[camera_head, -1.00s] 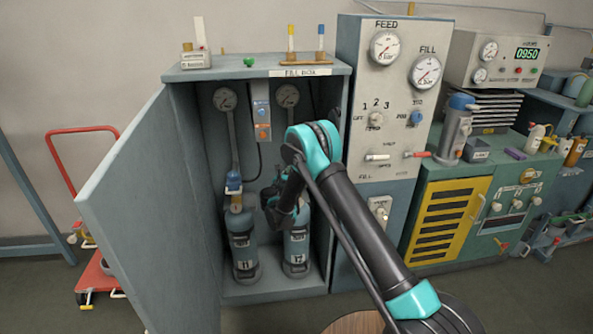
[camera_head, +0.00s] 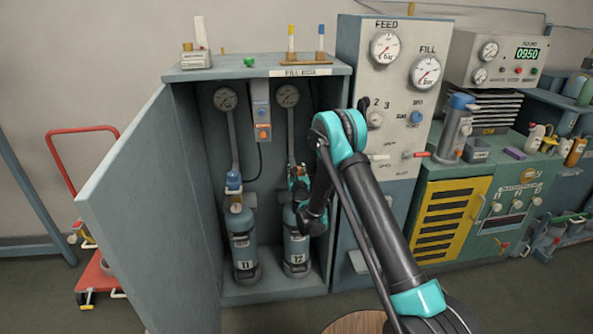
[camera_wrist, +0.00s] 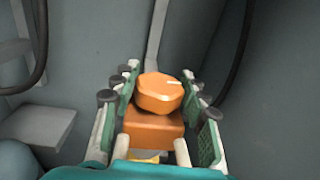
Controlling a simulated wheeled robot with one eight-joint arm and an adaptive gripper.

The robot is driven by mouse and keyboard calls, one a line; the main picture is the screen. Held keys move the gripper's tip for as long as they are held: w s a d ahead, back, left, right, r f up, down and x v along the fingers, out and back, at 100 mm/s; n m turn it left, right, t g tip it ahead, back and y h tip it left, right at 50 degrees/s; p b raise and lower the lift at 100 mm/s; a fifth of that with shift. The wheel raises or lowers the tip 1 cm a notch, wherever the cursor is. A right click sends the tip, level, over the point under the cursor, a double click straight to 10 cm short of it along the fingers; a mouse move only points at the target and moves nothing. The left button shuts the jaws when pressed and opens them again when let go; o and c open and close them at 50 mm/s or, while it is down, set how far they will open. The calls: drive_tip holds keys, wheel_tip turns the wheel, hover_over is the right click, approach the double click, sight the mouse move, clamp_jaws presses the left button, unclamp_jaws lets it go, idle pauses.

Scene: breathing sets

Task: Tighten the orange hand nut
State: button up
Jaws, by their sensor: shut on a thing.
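The orange hand nut (camera_wrist: 158,92) is a faceted knob with a pale mark on its top, in the middle of the wrist view. It sits at the end of an orange block (camera_wrist: 152,130). My gripper (camera_wrist: 161,98) has a green-padded finger on each side and is shut on the nut. In the head view my gripper (camera_head: 300,186) is at the top of cylinder 12 (camera_head: 296,250), the right one in the open cabinet. There my gripper and forearm hide most of the nut and valve.
Cylinder 11 (camera_head: 242,248) stands to the left with a blue fitting on its valve. The cabinet door (camera_head: 150,215) is open at the left. The panel with the FEED and FILL gauges (camera_head: 385,100) is close to the right of my arm. Dark hoses run along the cabinet walls.

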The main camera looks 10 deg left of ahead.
sight(300, 171)
drive_tip(key=n+g+y, duration=0.1)
drive_tip(key=n+y, duration=0.1)
drive_tip(key=y, duration=0.1)
drive_tip(key=n+g+y, duration=0.1)
drive_tip(key=n+y, duration=0.1)
drive_tip(key=y, duration=0.1)
drive_tip(key=shift+d+g, duration=0.15)
drive_tip(key=shift+g, duration=0.15)
drive_tip(key=shift+n+g+y, duration=1)
drive_tip(key=shift+n+y, duration=0.2)
drive_tip(key=shift+y, duration=0.2)
drive_tip(key=o, duration=1.2)
drive_tip(key=shift+v, duration=3.6)
